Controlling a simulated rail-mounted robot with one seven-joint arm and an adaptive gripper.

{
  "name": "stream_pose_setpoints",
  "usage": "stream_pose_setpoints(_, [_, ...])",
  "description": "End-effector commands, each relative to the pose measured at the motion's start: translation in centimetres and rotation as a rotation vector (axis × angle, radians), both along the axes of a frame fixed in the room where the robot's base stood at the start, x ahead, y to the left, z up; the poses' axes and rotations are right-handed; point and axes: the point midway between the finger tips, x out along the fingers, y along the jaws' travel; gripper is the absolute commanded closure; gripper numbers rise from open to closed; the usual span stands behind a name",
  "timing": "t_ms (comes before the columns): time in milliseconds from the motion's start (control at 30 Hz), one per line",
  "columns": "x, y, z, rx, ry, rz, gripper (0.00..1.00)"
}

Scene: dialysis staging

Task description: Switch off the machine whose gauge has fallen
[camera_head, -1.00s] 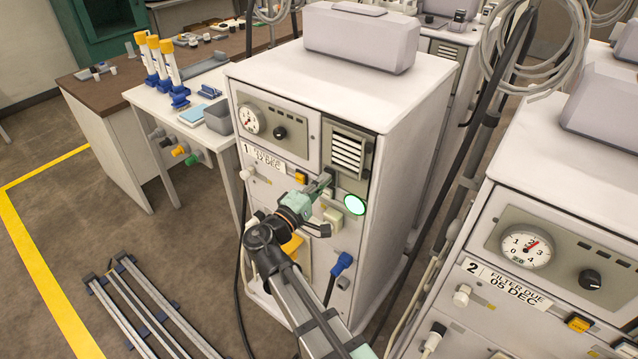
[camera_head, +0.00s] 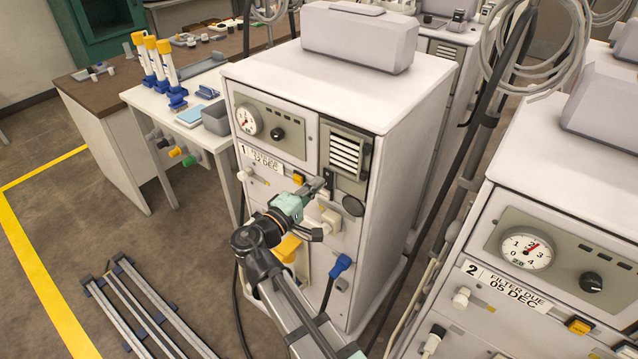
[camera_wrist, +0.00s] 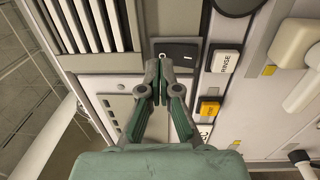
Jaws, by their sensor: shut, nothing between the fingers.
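Machine 1 (camera_head: 392,150) is a white cabinet with a round gauge (camera_head: 248,120) at its upper left; its needle is too small to read surely. Its round lamp (camera_head: 353,206) is dark, and it also shows dark at the top of the wrist view (camera_wrist: 235,4). My gripper (camera_head: 322,184) is shut and empty at its front panel. In the wrist view my fingertips (camera_wrist: 165,68) are together just at the lower edge of the black rocker switch (camera_wrist: 178,51), marked O; contact is unclear. Machine 2's gauge (camera_head: 526,248) has its red needle pointing up and right.
A RINSE button (camera_wrist: 224,61) and an orange button (camera_wrist: 208,108) sit beside the switch. A beige plug (camera_head: 331,221) and a blue connector (camera_head: 338,266) stick out below. Grey rails (camera_head: 150,310) lie on the floor at left. A white side table (camera_head: 135,95) stands behind.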

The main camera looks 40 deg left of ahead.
Motion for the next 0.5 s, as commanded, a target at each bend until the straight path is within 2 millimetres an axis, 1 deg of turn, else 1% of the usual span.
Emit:
stream_pose_setpoints(67, [-1.3, -0.4, 0.0, 0.001, -0.001, -0.004, 1.00])
stream_pose_setpoints(300, [-6.4, -0.4, 0.7, 0.001, -0.001, -0.001, 1.00])
stream_pose_setpoints(500, [-9.5, -0.5, 1.2, 0.000, 0.000, -0.002, 1.00])
